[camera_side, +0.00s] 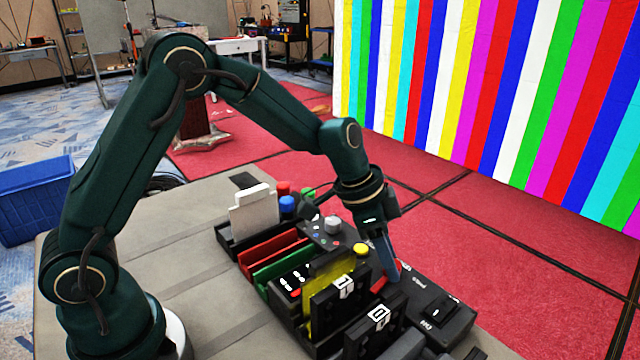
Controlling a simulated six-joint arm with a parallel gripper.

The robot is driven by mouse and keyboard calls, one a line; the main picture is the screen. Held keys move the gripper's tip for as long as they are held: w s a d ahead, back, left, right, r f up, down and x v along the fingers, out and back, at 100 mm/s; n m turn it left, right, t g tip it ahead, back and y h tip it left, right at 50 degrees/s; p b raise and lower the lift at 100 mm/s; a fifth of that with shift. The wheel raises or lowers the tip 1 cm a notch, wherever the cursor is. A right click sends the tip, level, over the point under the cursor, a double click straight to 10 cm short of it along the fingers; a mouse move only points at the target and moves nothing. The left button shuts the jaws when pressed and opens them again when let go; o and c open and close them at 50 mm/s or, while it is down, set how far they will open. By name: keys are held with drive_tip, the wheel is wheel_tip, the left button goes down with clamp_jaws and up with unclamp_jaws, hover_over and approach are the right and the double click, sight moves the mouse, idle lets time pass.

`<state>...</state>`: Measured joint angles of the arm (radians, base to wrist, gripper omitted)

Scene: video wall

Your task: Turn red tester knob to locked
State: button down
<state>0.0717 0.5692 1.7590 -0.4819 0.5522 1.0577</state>
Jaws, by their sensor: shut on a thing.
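The black tester box (428,290) lies at the right front of the table, with small white lettering on its top. A red part, which I take to be the red knob (405,269), shows at its back left corner. My gripper (391,270) points down at this knob and is shut on it. The fingers hide much of the knob, so its pointing direction cannot be told. The lettering is too small to read.
Left of the tester stands an organizer with red (270,247) and green dividers, a yellow card (330,284) and black numbered blocks (375,325). A grey knob (333,225) and colored caps stand behind.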

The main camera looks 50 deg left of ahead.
drive_tip(key=shift+a+f+m+g, duration=0.15)
drive_tip(key=shift+m+g, duration=0.35)
drive_tip(key=shift+m, duration=0.7)
drive_tip(key=c, duration=0.5)
unclamp_jaws()
drive_tip(key=shift+a+r, duration=0.1)
drive_tip(key=shift+r, duration=0.35)
drive_tip(key=shift+v, duration=2.2)
drive_tip(key=shift+s+a, duration=0.1)
